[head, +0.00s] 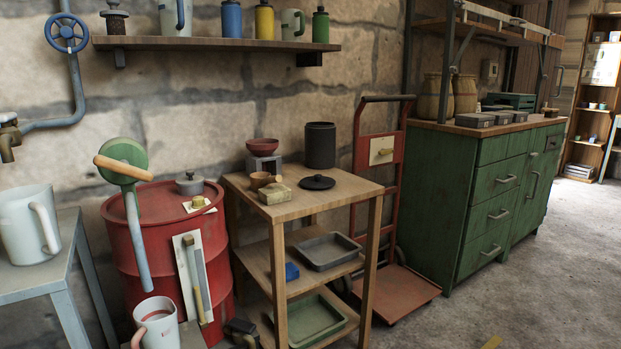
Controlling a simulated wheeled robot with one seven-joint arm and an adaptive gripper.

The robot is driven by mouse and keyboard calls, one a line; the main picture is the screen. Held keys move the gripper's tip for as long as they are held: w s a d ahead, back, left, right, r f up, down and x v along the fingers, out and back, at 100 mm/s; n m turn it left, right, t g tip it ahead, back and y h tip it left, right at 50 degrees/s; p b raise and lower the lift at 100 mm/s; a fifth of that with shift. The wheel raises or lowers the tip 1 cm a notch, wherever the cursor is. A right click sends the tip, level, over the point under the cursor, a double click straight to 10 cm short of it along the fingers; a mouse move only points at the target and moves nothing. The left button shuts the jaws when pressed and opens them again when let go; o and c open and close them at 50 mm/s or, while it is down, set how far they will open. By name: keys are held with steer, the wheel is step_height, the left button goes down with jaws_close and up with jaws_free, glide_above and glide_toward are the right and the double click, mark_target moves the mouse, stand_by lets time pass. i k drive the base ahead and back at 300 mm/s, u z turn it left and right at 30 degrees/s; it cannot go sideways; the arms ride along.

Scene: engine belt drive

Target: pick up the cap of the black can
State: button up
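The black can (320,147) stands upright at the back of the top of a small wooden shelf table. A round black lid with a small knob, which looks like its cap (317,183), lies flat on the same tabletop (334,199), in front of the can and apart from it. Nothing covers the cap. My gripper is not seen in this view.
Left of the cap are a yellowish block (274,194), a small brown bowl (261,180) and a reddish bowl (262,146) on a grey stand. A red hand truck (386,152) stands right of the table; a red drum (158,235) stands left. The tabletop's front right is clear.

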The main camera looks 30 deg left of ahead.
mark_target(317, 181)
steer(key=u, duration=0.7)
steer(key=i, duration=0.85)
steer(key=u, duration=0.85)
